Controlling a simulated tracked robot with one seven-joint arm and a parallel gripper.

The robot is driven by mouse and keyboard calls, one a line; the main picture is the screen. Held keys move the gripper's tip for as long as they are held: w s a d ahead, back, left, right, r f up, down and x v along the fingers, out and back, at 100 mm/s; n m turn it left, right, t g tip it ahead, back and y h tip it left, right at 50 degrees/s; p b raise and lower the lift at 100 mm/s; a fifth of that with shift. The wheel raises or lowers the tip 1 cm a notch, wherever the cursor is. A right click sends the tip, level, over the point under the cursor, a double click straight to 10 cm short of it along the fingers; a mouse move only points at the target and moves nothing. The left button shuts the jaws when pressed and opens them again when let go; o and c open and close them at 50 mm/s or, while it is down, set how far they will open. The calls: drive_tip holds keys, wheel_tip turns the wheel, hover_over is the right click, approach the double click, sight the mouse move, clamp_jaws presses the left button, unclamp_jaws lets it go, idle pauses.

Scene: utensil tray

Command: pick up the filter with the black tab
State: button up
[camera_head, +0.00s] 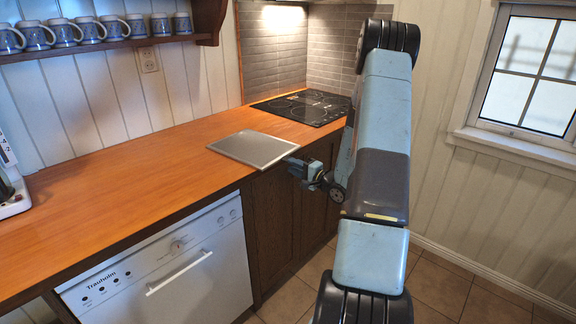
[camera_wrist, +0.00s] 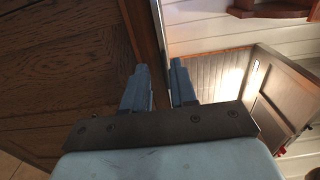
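A flat grey rectangular panel (camera_head: 253,148), which looks like the filter, lies on the wooden counter with one side at the front edge. I cannot make out a black tab on it. My gripper (camera_head: 294,167) is just off the counter's front edge, near the panel's right front side and seemingly a little below it. In the wrist view my gripper (camera_wrist: 158,70) has its two blue fingers apart, with nothing visibly held.
A black cooktop (camera_head: 303,107) lies behind the panel. A white dishwasher (camera_head: 160,275) and a dark wooden cabinet (camera_head: 275,220) are under the counter (camera_head: 130,185). A shelf of blue mugs (camera_head: 66,33) hangs at upper left. The counter left of the panel is clear.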

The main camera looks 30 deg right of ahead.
drive_tip(key=shift+x, duration=1.1)
drive_tip(key=shift+s, duration=0.1)
clamp_jaws()
wheel_tip(320, 180, up, 2)
drive_tip(key=shift+r, duration=0.25)
idle(0.4)
drive_tip(key=s+d+r, duration=0.2)
drive_tip(key=s, duration=0.4)
drive_tip(key=s+d+r, duration=0.2)
drive_tip(key=s+r, duration=0.1)
drive_tip(key=s, duration=0.4)
drive_tip(key=shift+d, duration=0.4)
